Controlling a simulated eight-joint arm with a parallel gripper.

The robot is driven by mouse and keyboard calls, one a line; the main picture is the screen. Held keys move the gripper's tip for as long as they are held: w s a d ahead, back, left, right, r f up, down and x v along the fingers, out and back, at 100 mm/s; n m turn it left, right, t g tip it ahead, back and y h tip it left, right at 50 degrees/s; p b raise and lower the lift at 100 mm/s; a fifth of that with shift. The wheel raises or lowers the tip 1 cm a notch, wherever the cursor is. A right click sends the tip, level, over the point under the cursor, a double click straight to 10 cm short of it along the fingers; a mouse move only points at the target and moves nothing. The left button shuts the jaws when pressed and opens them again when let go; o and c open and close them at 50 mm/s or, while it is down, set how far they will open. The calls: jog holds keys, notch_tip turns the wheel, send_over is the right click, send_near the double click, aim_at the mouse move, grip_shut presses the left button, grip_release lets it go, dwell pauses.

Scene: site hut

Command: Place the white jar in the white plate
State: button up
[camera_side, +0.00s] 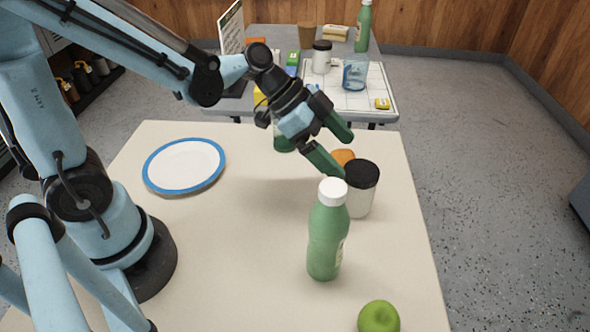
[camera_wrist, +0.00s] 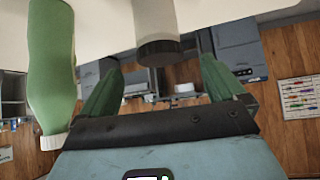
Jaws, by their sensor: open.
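The white jar (camera_side: 359,200) with a black lid stands upright on the near table, right of centre; in the wrist view (camera_wrist: 153,15) it appears inverted, ahead and between my fingers. The white plate (camera_side: 184,163) with a blue rim lies flat and empty at the table's left. My gripper (camera_side: 341,154) is open and empty, its green fingers spread just behind and above-left of the jar's lid in the side view. The wrist view shows both fingers (camera_wrist: 163,78) apart. I cannot tell whether a finger touches the lid.
A green bottle (camera_side: 327,240) with a white cap stands close in front of the jar. A green apple (camera_side: 379,317) lies near the front. The table between plate and bottle is clear. A second jar (camera_side: 321,62) stands on the far table.

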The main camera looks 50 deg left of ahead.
aim_at(366, 181)
jog(key=shift+x, duration=4.65)
jog(key=shift+s+a+f, duration=0.1)
jog(key=shift+f, duration=0.05)
jog(key=c, duration=1.4)
jog(key=shift+r, duration=0.2)
